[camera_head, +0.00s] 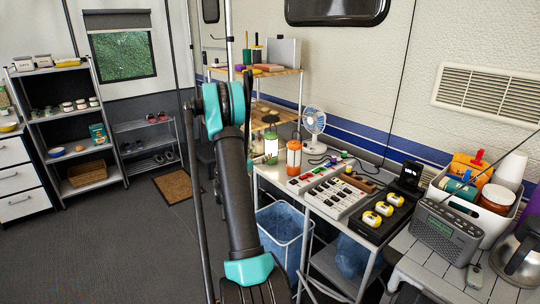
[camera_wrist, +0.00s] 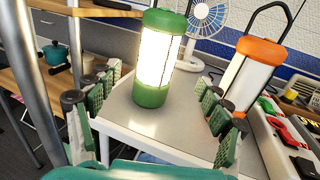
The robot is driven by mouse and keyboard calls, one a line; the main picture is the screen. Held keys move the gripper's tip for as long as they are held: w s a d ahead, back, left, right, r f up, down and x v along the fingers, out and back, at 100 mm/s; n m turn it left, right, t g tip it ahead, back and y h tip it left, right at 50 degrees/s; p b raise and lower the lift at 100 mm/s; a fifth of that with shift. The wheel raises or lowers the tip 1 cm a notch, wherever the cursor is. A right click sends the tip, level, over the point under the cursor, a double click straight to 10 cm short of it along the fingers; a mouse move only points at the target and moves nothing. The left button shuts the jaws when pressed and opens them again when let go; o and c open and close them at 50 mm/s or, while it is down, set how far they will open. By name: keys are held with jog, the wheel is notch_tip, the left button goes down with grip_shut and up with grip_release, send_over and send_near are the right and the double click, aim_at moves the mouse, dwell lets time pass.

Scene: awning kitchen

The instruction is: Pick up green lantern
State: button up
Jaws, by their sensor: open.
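The green lantern (camera_wrist: 157,60) stands upright on the light table in the wrist view, with a green base and cap and a lit white body. It also shows in the head view (camera_head: 271,147), just right of my arm. My gripper (camera_wrist: 158,118) is open in the wrist view, its green-padded fingers spread left and right. The lantern stands ahead of the gap between the fingers, and nothing is held. In the head view my gripper is hidden behind my arm.
An orange lantern (camera_wrist: 250,72) stands close on the right, behind the right finger. A white fan (camera_wrist: 206,22) is behind. Power strips (camera_head: 335,194) and a charger with yellow items (camera_head: 378,214) fill the table's nearer part. A blue-lined bin (camera_head: 284,228) stands below.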

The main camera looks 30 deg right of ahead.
aim_at(271, 145)
jog(key=x, duration=1)
jog(key=shift+w+r, duration=0.1)
jog(key=shift+w, duration=0.1)
jog(key=c, duration=1.7)
jog(key=shift+r, duration=0.15)
notch_tip(271, 145, up, 20)
jog(key=shift+f, duration=0.15)
